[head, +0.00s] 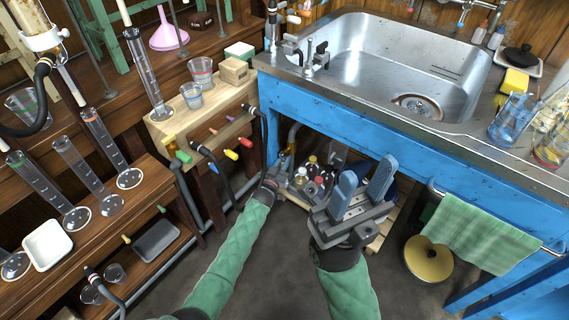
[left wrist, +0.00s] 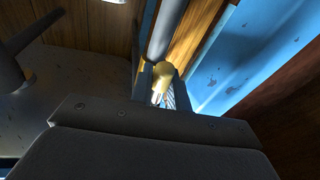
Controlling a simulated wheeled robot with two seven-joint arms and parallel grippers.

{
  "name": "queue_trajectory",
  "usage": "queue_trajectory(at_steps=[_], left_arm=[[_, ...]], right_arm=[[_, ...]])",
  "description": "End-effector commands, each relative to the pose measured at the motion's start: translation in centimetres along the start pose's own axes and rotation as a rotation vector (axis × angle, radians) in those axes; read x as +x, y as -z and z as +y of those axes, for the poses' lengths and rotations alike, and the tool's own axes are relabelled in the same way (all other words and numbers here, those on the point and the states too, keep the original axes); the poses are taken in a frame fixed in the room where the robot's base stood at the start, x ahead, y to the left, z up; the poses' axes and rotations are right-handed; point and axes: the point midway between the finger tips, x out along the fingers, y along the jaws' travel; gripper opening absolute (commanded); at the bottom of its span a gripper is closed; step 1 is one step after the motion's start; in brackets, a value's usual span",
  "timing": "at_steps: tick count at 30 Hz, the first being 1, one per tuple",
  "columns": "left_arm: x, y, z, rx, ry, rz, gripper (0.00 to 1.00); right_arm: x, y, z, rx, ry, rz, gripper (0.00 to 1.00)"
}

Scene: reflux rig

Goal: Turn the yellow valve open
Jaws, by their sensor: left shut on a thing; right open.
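In the left wrist view, the yellow valve (left wrist: 167,76) appears as a small brass-yellow piece between my left gripper's fingers, beside a grey pipe (left wrist: 166,30). My left gripper (head: 281,162) is shut on it, under the left end of the sink; the head view hides most of the valve behind the gripper and wrist. How far the valve is turned cannot be told. My right gripper (head: 364,183) is open and empty, its two blue-grey fingers apart, in front of the blue sink cabinet.
The blue sink bench (head: 400,135) stands just above and right of my left gripper. Bottles (head: 310,172) stand on a low shelf behind the grippers. A wooden rack with coloured knobs (head: 231,155) and hoses is at left. A green towel (head: 480,235) hangs at right.

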Motion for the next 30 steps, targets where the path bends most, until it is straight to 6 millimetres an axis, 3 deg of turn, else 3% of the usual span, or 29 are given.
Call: queue_trajectory(at_steps=[18,19,22,30], left_arm=[[-0.02,-0.05,-0.28,0.052,-0.007,0.01,0.0],[-0.02,-0.05,-0.28,0.052,-0.007,0.01,0.19],[-0.01,-0.04,-0.27,0.052,-0.007,0.01,0.38],[0.03,0.02,-0.37,0.052,-0.006,0.01,0.38]], right_arm=[[-0.24,0.06,0.02,0.003,0.003,-0.003,0.42],[-0.24,0.06,0.02,0.002,0.003,-0.003,0.42],[-0.23,0.07,0.03,0.002,0.003,-0.003,0.42],[-0.21,0.06,0.04,0.001,0.001,-0.001,0.42]])
